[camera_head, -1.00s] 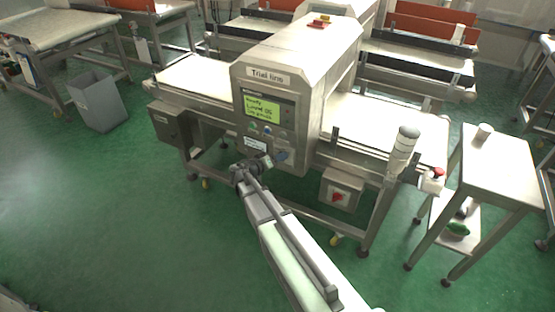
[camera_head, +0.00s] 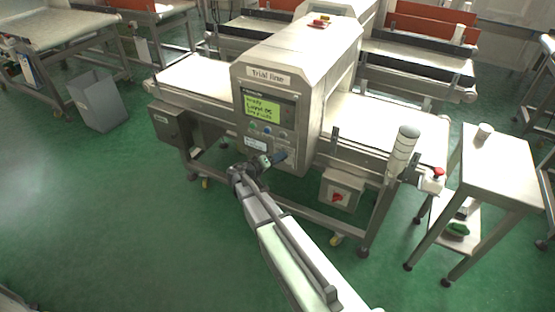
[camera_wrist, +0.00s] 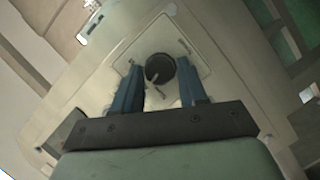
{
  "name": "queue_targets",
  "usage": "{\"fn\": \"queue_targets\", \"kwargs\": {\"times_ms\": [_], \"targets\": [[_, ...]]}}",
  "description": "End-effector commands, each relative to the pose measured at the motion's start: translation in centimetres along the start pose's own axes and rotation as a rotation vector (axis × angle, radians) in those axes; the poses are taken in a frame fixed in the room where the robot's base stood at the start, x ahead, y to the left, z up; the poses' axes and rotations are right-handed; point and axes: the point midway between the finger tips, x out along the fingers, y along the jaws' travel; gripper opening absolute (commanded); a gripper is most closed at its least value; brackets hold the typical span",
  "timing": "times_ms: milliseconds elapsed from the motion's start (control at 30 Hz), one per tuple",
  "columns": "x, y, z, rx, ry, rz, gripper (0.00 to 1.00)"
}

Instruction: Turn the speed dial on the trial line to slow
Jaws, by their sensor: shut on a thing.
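The Trial line metal detector (camera_head: 270,92) stands mid-view in the head view, with a lit green screen on its front panel. The speed dial (camera_wrist: 160,69) is a round dark knob on a pale square plate in the wrist view, with a light pointer mark toward its lower left. My gripper (camera_head: 281,156) is at the lower right of that panel, its blue fingers on either side of the dial and shut on it. In the head view the fingers hide the dial. The plate's small markings are too blurred to read.
Green and blue buttons (camera_head: 260,129) sit just above my gripper. A box with a red switch (camera_head: 338,195) hangs below the conveyor to the right. A steel side table (camera_head: 500,165) stands further right.

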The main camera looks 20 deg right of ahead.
Motion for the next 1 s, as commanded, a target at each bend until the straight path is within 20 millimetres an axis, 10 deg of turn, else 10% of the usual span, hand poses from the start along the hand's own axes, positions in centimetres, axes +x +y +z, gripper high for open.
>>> {"fn": "queue_targets", "kwargs": {"times_ms": [1000], "targets": [[0.13,-0.54,0.12,-0.529,0.000,0.219,0.12]]}}
